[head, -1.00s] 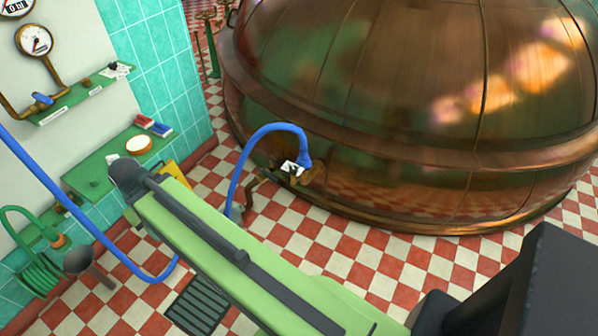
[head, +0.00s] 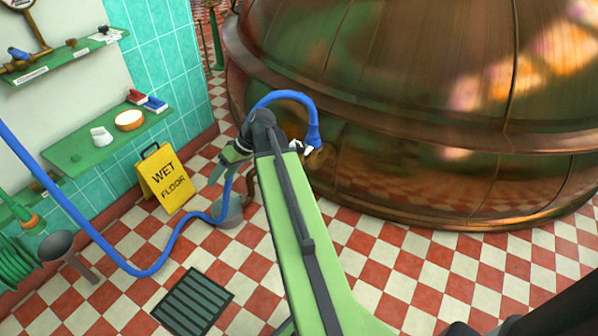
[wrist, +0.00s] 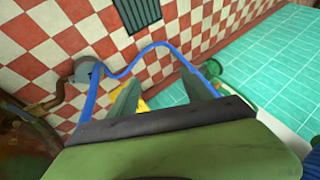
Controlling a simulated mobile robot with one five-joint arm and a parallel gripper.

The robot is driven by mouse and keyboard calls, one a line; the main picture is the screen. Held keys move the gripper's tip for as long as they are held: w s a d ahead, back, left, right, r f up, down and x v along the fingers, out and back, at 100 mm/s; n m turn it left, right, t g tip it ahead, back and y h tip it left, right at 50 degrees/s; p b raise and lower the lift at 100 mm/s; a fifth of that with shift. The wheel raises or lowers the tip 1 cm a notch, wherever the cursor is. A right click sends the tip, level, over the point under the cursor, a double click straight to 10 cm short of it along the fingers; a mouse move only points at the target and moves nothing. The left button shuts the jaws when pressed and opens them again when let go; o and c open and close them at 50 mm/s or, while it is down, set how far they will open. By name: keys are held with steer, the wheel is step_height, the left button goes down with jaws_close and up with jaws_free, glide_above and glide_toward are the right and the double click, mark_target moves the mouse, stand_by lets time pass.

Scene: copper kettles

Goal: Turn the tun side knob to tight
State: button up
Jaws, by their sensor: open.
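The tun (head: 420,110) is a large copper vessel filling the right of the head view. Its edge shows at the lower left of the wrist view (wrist: 18,135). A small white label (head: 299,147) and a brass fitting (head: 322,157) sit low on its left side, under the end of a blue hose (head: 282,97). My arm partly hides this spot, and I cannot make out the side knob or its setting. My gripper (head: 228,160) is left of the fitting, apart from it. In the wrist view its two green fingers (wrist: 158,88) are spread and empty.
A yellow wet floor sign (head: 166,178) stands by the tiled wall. A grey bucket-like vessel (head: 230,212) stands on the checkered floor near the blue hose. Green shelves (head: 95,140) hold small items. A floor grate (head: 192,301) lies in front.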

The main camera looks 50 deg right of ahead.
steer(key=d+f+t+b, duration=0.4)
steer(key=d+f+b, duration=0.4)
steer(key=d, duration=0.4)
steer(key=n+t+h+b, duration=0.15)
steer(key=t+b, duration=0.75)
steer(key=b, duration=1)
glide_toward(305, 150)
steer(key=shift+h, duration=0.45)
steer(key=x, duration=1.2)
steer(key=shift+w+a+r, duration=0.1)
steer(key=shift+w+r, duration=0.05)
steer(key=shift+r, duration=0.05)
jaws_close()
steer(key=shift+a+m, duration=0.1)
steer(key=shift+m, duration=0.15)
